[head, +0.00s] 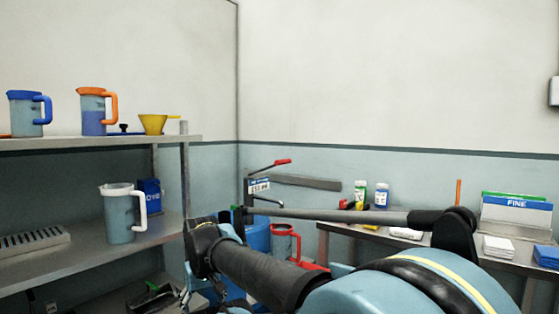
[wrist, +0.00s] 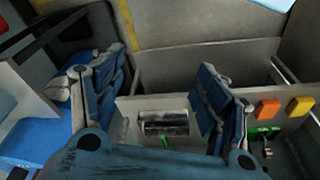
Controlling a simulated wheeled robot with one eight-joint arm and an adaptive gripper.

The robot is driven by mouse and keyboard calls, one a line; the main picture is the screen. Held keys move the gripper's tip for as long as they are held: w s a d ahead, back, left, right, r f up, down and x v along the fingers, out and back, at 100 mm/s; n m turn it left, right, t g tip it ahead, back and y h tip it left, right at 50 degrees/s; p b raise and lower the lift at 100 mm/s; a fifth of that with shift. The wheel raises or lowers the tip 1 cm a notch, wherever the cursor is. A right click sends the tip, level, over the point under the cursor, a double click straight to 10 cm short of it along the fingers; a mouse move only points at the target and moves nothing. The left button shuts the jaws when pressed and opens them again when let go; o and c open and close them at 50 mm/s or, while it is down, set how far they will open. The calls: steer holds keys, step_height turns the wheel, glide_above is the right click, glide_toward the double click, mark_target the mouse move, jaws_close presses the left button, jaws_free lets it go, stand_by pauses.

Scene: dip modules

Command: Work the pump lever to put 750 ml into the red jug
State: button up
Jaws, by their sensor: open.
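The pump stands in the back corner in the head view. Its lever (head: 270,165) has a red grip and slants up to the right. A small label plate (head: 258,186) hangs on the pump above a blue drum (head: 257,236). The red jug (head: 284,243), a clear body with red rim and handle, is beside the drum, partly hidden behind my arm. My gripper (wrist: 158,72) is open in the wrist view, with blue-padded fingers spread and nothing held between them. It is apart from the lever. The lever and jug are not recognisable in the wrist view.
Left shelves hold a blue-handled jug (head: 26,113), an orange jug (head: 92,110), a yellow funnel (head: 153,123) and a white-handled jug (head: 119,214). A right bench (head: 470,262) carries bottles and a FINE box (head: 516,213). Grey compartments (wrist: 195,45) lie around my fingers.

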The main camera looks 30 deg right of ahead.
steer(key=shift+m+h, duration=0.5)
steer(key=shift+m, duration=0.3)
steer(key=w+d+r, duration=0.1)
steer(key=r, duration=0.1)
steer(key=w+d+r, duration=0.1)
steer(key=w+r, duration=0.1)
steer(key=w+d+r, duration=0.1)
steer(key=w+r, duration=0.1)
steer(key=r, duration=0.1)
steer(key=shift+w+r, duration=0.1)
steer(key=shift+w, duration=0.1)
jaws_close()
steer(key=w+d+r+m+h, duration=0.2)
steer(key=w+d+r, duration=0.7)
steer(key=r, duration=0.5)
steer(key=w+d+r+m+h, duration=0.3)
steer(key=w+d+r+m, duration=0.2)
steer(key=w+d+r, duration=0.5)
steer(key=w+d+r+m+h, duration=0.2)
steer(key=w+d+r+m, duration=0.2)
steer(key=w+d+r, duration=0.5)
steer(key=d+r, duration=0.7)
steer(key=r, duration=0.3)
steer(key=shift+w+g+h, duration=0.3)
steer(key=shift+w+h, duration=0.1)
steer(key=shift+d, duration=0.1)
